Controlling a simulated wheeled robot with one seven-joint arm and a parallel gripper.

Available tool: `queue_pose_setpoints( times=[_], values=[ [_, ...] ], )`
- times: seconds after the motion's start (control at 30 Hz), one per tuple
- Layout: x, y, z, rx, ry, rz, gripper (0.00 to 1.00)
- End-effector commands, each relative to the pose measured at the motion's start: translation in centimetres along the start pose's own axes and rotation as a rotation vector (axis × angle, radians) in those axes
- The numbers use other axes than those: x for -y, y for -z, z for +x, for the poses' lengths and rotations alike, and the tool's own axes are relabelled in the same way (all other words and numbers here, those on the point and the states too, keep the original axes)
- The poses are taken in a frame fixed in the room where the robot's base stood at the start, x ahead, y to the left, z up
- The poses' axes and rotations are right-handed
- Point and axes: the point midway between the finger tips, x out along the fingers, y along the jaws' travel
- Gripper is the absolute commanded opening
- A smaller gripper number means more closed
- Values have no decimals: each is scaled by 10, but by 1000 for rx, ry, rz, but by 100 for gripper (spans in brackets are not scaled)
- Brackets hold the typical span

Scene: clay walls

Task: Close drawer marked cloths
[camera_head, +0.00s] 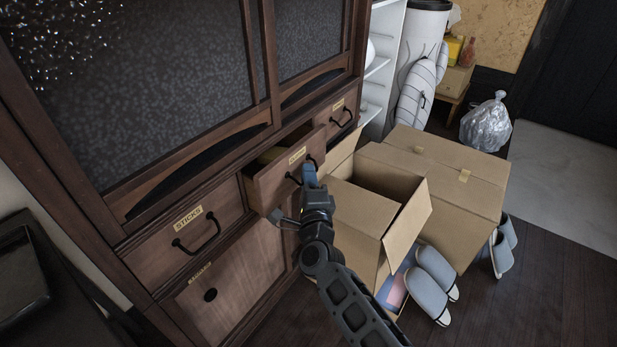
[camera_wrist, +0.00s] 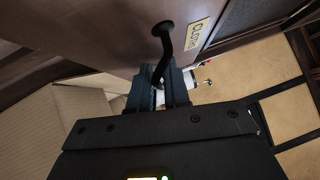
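The drawer marked cloths (camera_head: 273,188) is pulled partly out of the dark wooden cabinet, in the row under the glass doors. Its tan label (camera_head: 297,155) reads CLOTHS in the wrist view (camera_wrist: 198,34). Its dark curved handle (camera_wrist: 164,40) runs down between my gripper's fingers. My gripper (camera_wrist: 160,88) is at the drawer front with its fingers close together around the handle's lower end. In the head view my gripper (camera_head: 309,176) hides part of the drawer front and handle.
A shut drawer marked sticks (camera_head: 190,233) is left of it, and another shut drawer (camera_head: 340,114) is right. An open cardboard box (camera_head: 360,212) stands close right of my arm, with a closed box (camera_head: 445,170) behind. Slippers (camera_head: 433,283) lie on the floor.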

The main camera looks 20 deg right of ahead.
Motion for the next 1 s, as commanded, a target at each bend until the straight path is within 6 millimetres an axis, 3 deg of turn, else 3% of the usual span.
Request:
queue_pose_setpoints(
  times=[0.07, 1.0],
  values=[
    [-6, -7, -9, 18, -17, -2, 34],
    [-2, 2, -68, 4, -11, -2, 34]
  ],
)
